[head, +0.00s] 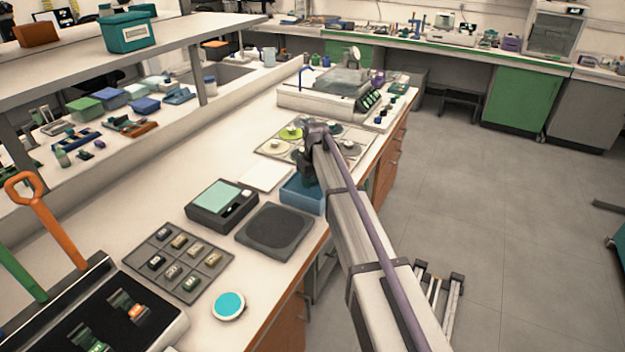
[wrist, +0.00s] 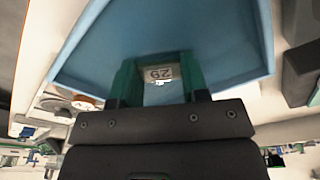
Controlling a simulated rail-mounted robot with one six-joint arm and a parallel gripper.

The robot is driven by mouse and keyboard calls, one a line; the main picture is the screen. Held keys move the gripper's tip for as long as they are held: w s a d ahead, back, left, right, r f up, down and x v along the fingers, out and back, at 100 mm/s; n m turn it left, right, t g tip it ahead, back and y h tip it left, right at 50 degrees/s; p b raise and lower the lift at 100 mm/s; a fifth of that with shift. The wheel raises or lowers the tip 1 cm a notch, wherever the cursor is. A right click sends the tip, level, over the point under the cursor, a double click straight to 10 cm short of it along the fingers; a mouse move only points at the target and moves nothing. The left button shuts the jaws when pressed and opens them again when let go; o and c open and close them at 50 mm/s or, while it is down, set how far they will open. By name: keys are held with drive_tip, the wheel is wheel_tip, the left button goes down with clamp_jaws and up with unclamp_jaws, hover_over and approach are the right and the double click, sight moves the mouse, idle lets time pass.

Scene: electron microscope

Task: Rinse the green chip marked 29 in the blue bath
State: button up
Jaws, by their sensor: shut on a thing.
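The blue bath (head: 298,196) stands near the bench's front edge, and its walls and inner floor (wrist: 90,55) fill much of the wrist view. My gripper (wrist: 158,84) is shut on a chip (wrist: 161,74) whose pale label reads 29, upside down in the picture. Dark green shows on both sides of the label. In the head view my gripper (head: 309,178) is at the bath, pointing down. The arm hides the chip there. I cannot tell how deep the chip is in the bath.
Left of the bath are a dark square pad (head: 274,231), a black device with a pale green screen (head: 222,203) and a grey tray (head: 150,277) with several chips. Behind it is a tray with round dishes (head: 270,147). A balance (head: 333,95) stands farther back.

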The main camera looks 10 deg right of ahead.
wheel_tip(320, 180, up, 7)
drive_tip(key=p, duration=0.5)
drive_tip(key=shift+f+p, duration=0.15)
drive_tip(key=shift+p, duration=0.2)
drive_tip(key=shift+f, duration=0.15)
